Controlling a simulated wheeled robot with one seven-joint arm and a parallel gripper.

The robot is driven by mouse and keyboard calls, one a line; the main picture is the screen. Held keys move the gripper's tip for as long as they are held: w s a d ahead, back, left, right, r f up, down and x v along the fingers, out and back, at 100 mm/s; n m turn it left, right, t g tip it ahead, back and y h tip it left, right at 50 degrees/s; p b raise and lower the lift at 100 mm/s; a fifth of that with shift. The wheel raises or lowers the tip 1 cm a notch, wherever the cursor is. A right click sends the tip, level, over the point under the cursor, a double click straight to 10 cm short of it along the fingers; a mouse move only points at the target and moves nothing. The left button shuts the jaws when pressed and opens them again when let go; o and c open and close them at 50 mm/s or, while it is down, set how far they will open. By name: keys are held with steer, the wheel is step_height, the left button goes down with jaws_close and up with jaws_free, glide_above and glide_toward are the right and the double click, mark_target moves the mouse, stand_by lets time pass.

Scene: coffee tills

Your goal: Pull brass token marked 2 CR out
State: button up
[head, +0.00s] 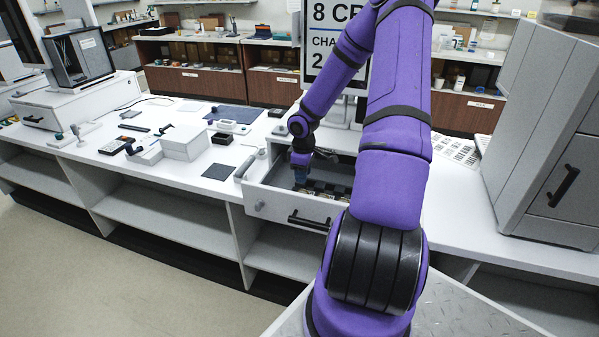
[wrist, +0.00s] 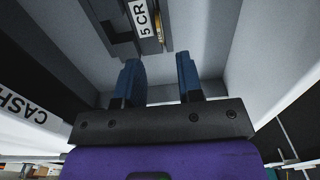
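A white till drawer (head: 275,207) stands open under my arm in the head view. A dark coin insert (head: 322,190) with compartments lies inside it. My gripper (head: 301,176) reaches down into the drawer. In the wrist view my gripper (wrist: 160,65) has its two blue fingers apart, with nothing between them. Ahead of the fingers is a compartment with a 5 CR label (wrist: 146,18). A brass edge (wrist: 159,24), perhaps a token, shows beside that label. No token marked 2 CR can be made out; my arm hides part of the drawer.
The drawer's pale walls (wrist: 225,35) rise close around the fingers. A price display (head: 330,45), partly behind my arm, stands behind the drawer. A white box (head: 187,143) and small tools lie on the counter to the left. A large grey cabinet (head: 545,140) stands at right.

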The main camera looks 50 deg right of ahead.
step_height(320, 180, down, 7)
steer(key=shift+f, duration=0.1)
jaws_close()
stand_by(0.3)
steer(key=shift+r, duration=0.6)
steer(key=shift+r, duration=2.1)
